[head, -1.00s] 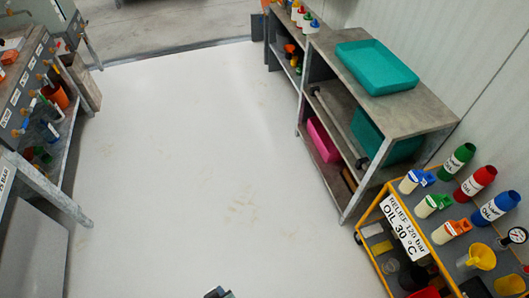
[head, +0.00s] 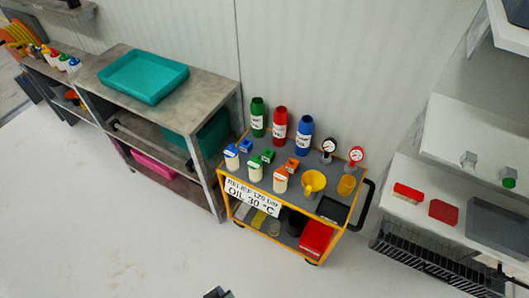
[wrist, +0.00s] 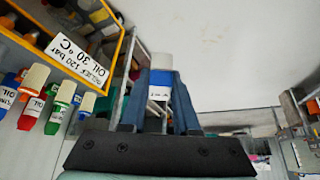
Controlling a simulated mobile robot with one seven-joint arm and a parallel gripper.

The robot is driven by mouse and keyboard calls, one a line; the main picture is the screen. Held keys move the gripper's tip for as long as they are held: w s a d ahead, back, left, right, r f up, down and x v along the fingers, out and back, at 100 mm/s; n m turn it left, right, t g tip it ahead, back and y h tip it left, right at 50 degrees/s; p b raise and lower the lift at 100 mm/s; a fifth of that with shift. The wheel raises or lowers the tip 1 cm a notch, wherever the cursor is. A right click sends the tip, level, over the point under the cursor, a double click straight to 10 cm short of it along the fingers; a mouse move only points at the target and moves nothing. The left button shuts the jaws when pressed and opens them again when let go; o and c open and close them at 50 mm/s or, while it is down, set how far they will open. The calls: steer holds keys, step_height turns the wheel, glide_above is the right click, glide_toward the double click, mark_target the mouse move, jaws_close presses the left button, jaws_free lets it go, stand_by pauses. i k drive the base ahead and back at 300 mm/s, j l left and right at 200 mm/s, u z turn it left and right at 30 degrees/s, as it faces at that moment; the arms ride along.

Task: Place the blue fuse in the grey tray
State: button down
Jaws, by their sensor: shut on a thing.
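My gripper (wrist: 160,95) is shut on a short cylinder with a blue band, a white end and a small printed label, taken to be the blue fuse (wrist: 161,79). It sits between the two fingers in the wrist view, clear of any surface. Its lower end is hidden by the gripper. In the head view only a small dark tip of my gripper (head: 217,293) shows at the bottom edge. A grey tray (head: 497,228) lies on the white bench at the right, partly cut off by the picture's edge.
A red block (head: 444,211) and a red-and-white box (head: 408,193) lie left of the tray. A yellow cart (head: 290,243) with bottles, gauges and a funnel stands in the middle. A shelf with a teal tray (head: 143,76) stands left. The floor in front is free.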

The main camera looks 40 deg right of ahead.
mark_target(495, 229)
steer(key=k+l+z, duration=0.1)
steer(key=z, duration=0.4)
steer(key=l+z, duration=0.6)
steer(key=z, duration=0.35)
